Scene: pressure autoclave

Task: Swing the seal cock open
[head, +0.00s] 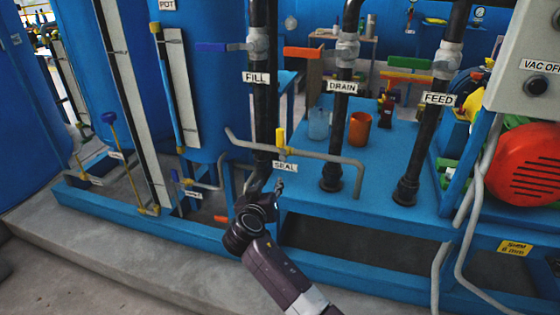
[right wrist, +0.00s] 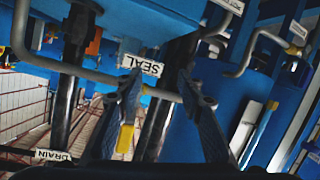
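The seal cock shows in the head view as a small yellow handle (head: 280,137) standing upright on a thin grey pipe, above the white SEAL label (head: 285,167). In the right wrist view, which is upside down, the yellow handle (right wrist: 125,138) is partly hidden behind the left-hand finger, and the SEAL label (right wrist: 142,65) is near the fingertips. My right gripper (head: 280,186) is just below the label in the head view. Its fingers (right wrist: 165,88) are apart and nothing is held between them. I cannot tell whether a finger touches anything. My left gripper is not in view.
Black FILL (head: 262,110), DRAIN (head: 341,120) and FEED (head: 430,125) pipes rise close by. An orange cup (head: 360,129) stands on the blue deck. A blue tank (head: 205,80) is at the left.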

